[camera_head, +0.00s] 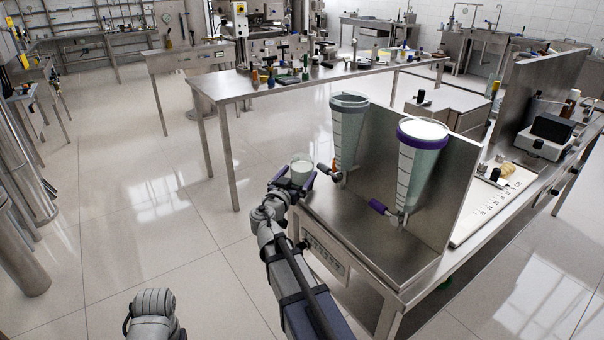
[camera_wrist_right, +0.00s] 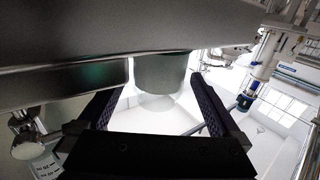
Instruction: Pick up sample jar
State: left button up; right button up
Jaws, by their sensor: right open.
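The sample jar (camera_head: 301,167) is a small jar with pale green-white contents. It stands upright at the far left corner of the steel bench (camera_head: 345,215). My right gripper (camera_head: 292,180) is open at the jar, with its fingers around the jar's near side. In the right wrist view, the jar (camera_wrist_right: 160,75) shows between and just beyond the open fingertips (camera_wrist_right: 163,88). I see no firm contact; the gap between fingers and jar is hard to judge. My left gripper is out of view.
Two tall graduated cones, one with a grey rim (camera_head: 348,130) and one with a purple rim (camera_head: 420,165), stand right of the jar. Taps stick out below them. A steel panel (camera_head: 465,180) rises behind. Open floor (camera_head: 140,230) lies to the left.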

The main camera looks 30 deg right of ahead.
jog(key=x, duration=0.3)
jog(key=shift+w+d+f, duration=0.2)
jog(key=shift+s, duration=0.1)
grip_shut()
dwell(0.5)
